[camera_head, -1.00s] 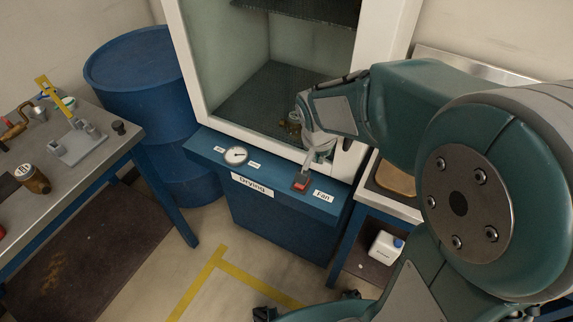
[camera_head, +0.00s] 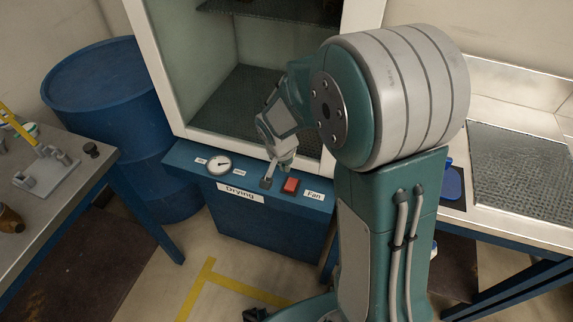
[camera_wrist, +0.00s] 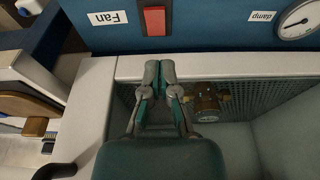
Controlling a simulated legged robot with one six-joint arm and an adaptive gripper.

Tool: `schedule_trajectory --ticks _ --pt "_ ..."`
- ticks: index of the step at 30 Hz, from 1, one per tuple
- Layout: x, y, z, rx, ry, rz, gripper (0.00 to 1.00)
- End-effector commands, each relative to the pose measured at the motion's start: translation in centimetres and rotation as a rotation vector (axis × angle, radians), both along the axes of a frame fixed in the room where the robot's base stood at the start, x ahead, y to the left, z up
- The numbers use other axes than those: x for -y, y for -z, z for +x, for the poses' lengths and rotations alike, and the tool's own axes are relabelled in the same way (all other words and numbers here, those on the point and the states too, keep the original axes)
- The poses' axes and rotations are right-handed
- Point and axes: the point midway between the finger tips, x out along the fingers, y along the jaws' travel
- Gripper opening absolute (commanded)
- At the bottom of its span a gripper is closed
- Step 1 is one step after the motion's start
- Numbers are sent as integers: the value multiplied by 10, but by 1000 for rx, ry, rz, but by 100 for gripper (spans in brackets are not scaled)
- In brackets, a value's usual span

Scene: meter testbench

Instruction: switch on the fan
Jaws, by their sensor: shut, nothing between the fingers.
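The fan switch is a red rectangular rocker (camera_head: 290,185) on the blue front panel of the drying cabinet, beside the white "Fan" label (camera_head: 314,195). It also shows in the wrist view (camera_wrist: 154,20), unobstructed at the top, with the label (camera_wrist: 106,18) to its left. My gripper (camera_head: 268,182) is shut and empty, just left of the switch in the head view. In the wrist view my gripper (camera_wrist: 160,72) points at the switch from below, its fingertips over the white cabinet frame and apart from the switch in the picture. The exact height above the panel is unclear.
A round gauge (camera_head: 219,165) sits left on the panel. The white-framed cabinet (camera_head: 160,75) is open; a brass fitting (camera_wrist: 207,100) lies inside. A blue barrel (camera_head: 105,100) and workbench (camera_head: 75,172) stand left, another bench (camera_head: 500,220) right.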

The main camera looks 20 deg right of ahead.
Motion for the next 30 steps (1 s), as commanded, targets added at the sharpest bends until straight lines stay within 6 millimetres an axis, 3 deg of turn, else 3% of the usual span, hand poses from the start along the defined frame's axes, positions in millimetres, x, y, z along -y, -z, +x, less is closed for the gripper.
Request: schedule_trajectory --ticks 8,15,21,30 --pt "12 51 8 -5 2 3 0" --pt "8 87 8 -3 0 -1 0" --pt "8 99 7 -1 0 1 0" --pt "9 100 7 1 1 3 0"
